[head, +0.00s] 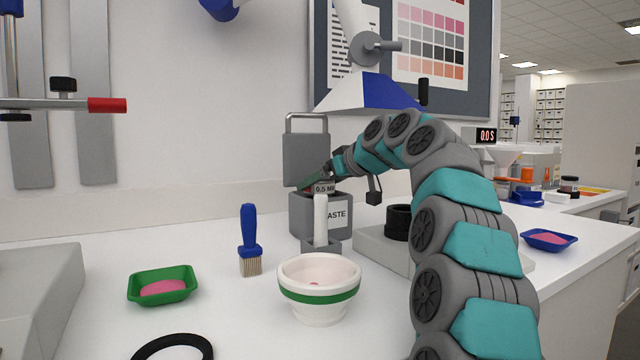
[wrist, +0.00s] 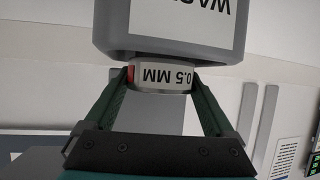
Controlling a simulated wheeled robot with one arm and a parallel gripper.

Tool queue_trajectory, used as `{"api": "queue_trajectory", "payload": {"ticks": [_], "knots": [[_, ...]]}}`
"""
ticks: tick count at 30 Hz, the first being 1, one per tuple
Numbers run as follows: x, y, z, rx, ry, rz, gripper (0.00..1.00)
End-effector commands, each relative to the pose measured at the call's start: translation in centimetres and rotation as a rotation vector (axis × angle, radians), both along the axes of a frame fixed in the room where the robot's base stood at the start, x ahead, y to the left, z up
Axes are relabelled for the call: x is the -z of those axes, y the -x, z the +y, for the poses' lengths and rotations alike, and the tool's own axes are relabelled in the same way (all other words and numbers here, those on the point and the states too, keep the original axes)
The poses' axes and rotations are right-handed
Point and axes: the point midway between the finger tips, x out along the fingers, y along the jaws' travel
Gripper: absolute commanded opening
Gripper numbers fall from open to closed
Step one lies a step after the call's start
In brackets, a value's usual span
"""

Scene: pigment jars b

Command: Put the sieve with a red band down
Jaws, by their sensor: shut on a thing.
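My gripper (head: 328,178) is shut on a small sieve (head: 325,188) labelled 0.5 MM. In the wrist view my gripper (wrist: 162,82) has one finger on each side of the sieve (wrist: 163,76), and a bit of its red band (wrist: 131,75) shows by the left finger. The sieve is held up at the mouth of the grey waste bin (head: 306,216), whose lid (head: 305,160) stands open. The bin also shows upside down in the wrist view (wrist: 170,42). Whether the sieve touches the bin, I cannot tell. Its far side is hidden.
A white bowl with a green band (head: 319,308) and a brush (head: 250,242) stand in front of the bin. A green tray (head: 185,291) and a black ring (head: 172,343) are at left. A blue tray (head: 549,244) is at right.

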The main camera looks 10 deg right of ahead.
Motion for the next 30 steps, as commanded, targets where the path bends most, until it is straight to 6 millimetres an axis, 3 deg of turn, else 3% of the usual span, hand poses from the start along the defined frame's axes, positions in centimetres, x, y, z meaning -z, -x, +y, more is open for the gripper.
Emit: {"api": "queue_trajectory", "payload": {"ticks": [4, 5, 7, 17, 23, 30], "knots": [[0.1, 0.0, 0.0, 0.0, 0.0, -0.001, 0.19], [0.1, 0.0, 0.0, 0.0, 0.0, 0.0, 0.92], [0.1, 0.0, 0.0, 0.0, 0.0, 0.0, 1.0], [-0.1, 0.0, 0.0, 0.0, 0.0, 0.0, 1.0], [-1.5, 0.0, 0.0, 0.0, 0.0, 0.0, 1.0], [-3.0, 3.5, -1.9, 0.0, -0.001, -0.004, 1.0]]}}
